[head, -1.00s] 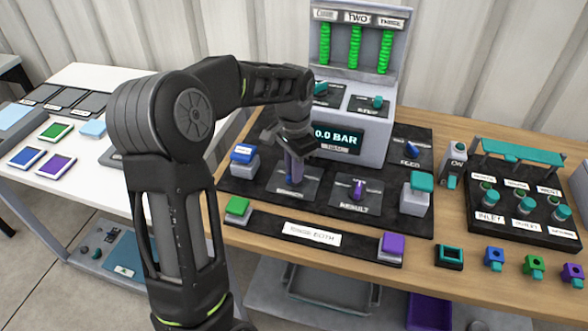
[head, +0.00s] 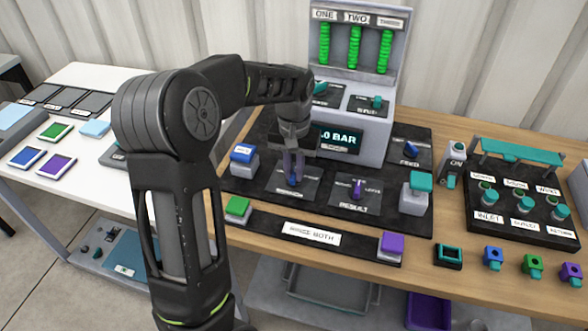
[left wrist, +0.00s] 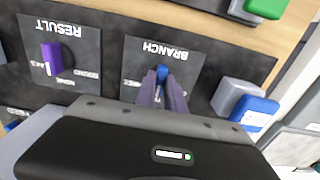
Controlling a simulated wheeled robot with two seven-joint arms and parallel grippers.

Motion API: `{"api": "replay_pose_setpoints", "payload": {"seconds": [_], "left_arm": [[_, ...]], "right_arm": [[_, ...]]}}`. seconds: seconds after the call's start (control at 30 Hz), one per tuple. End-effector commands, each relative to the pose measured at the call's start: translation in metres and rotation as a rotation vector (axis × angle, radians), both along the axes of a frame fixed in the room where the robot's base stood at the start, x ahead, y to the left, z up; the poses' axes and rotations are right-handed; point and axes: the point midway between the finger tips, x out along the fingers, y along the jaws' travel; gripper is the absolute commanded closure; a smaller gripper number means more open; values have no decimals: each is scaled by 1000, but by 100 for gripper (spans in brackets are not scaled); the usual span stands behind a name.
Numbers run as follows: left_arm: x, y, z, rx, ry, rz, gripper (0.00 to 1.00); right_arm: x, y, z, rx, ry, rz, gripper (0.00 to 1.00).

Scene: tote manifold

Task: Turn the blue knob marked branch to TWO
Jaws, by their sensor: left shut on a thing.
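The blue branch knob (left wrist: 162,72) sits on a dark plate marked BRANCH (left wrist: 190,52) in the left wrist view. My left gripper (left wrist: 162,88) is shut on it, with one finger on each side. In the head view the left gripper (head: 293,180) reaches down onto the knob, whose blue (head: 292,182) shows only in part between the fingertips. The fingers and the camera angle hide the knob's pointer and some of the plate's position labels, so I cannot tell its setting. My right gripper is not in view.
The purple result knob (head: 357,189) stands to the right of the branch plate. A blue-topped block (head: 243,154) stands close to its left. A grey console (head: 345,140) with a display rises behind. Green (head: 238,208) and purple (head: 393,243) blocks sit at the front.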

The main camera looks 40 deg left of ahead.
Motion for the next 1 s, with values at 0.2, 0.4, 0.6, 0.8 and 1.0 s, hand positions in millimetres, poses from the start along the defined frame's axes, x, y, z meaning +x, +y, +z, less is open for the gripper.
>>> {"api": "replay_pose_setpoints", "payload": {"seconds": [0.2,0.4,0.6,0.8,1.0], "left_arm": [[1,0,0,1,-3,7,100],[1,0,0,1,-3,6,85],[0,0,0,1,-2,5,68],[0,0,0,0,-1,5,65],[0,0,5,0,-1,5,65]], "right_arm": [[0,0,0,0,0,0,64],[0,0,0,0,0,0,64],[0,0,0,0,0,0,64],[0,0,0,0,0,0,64],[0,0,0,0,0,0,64]]}}
